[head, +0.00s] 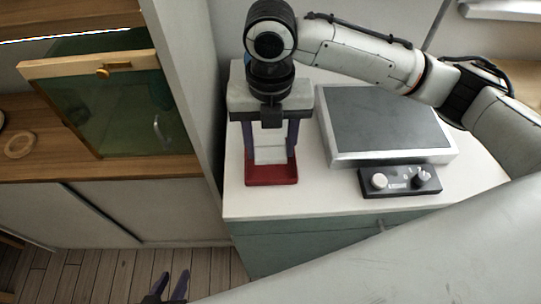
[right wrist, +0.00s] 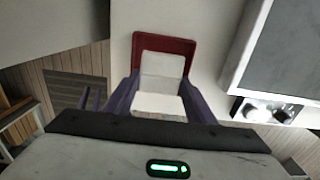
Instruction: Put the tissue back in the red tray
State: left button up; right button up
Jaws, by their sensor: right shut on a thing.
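The red tray (head: 272,180) lies on the white counter top, below my right gripper. It also shows in the right wrist view (right wrist: 164,42). The white tissue (head: 270,153) is between the purple fingers of my right gripper (head: 270,155), which is shut on it. In the right wrist view the tissue (right wrist: 162,65) overlaps the tray, with red rim showing around its far end. I cannot tell whether it touches the tray floor. My left gripper (head: 170,286) is at the bottom edge of the head view, low over the floor, its fingers apart and empty.
A grey-topped hob (head: 385,122) and a black knob panel (head: 400,181) sit to the right of the tray. The counter's front strip is clear.

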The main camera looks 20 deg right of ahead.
aim_at(270, 150)
jog(key=shift+f, duration=2.05)
jog(key=shift+f, duration=0.1)
jog(key=o, duration=0.8)
notch_tip(270, 150, up, 12)
jog(key=shift+r+p, duration=0.15)
jog(key=shift+p, duration=0.15)
